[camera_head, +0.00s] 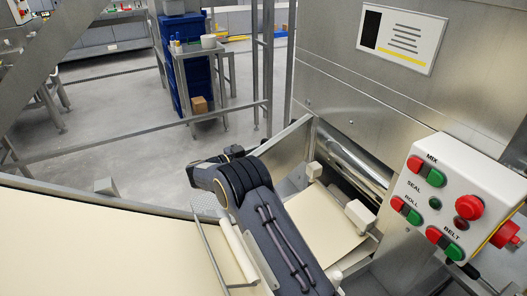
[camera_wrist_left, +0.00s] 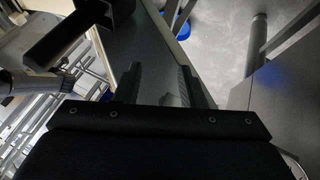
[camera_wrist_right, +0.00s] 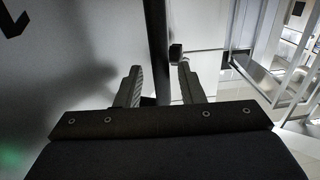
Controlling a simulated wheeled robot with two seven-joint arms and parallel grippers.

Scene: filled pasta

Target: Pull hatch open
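In the right wrist view my right gripper (camera_wrist_right: 160,86) is open, its two dark fingers apart. A dark upright bar (camera_wrist_right: 157,40) runs down between the fingers as seen, beside a flat grey panel (camera_wrist_right: 75,60). It may be the hatch handle, but I cannot tell, nor whether the fingers touch it. A small black block (camera_wrist_right: 176,52) sits just right of the bar. In the left wrist view my left gripper (camera_wrist_left: 158,88) is open, with nothing visible held. I cannot identify the hatch there.
The head view shows a pasta sheet (camera_head: 100,245), a steel roller (camera_head: 350,160) and a button box (camera_head: 440,205) on the right. A blue cabinet (camera_head: 172,60) and a small table (camera_head: 198,50) stand behind a rail. A black angular part (camera_wrist_left: 85,30) is near my left gripper.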

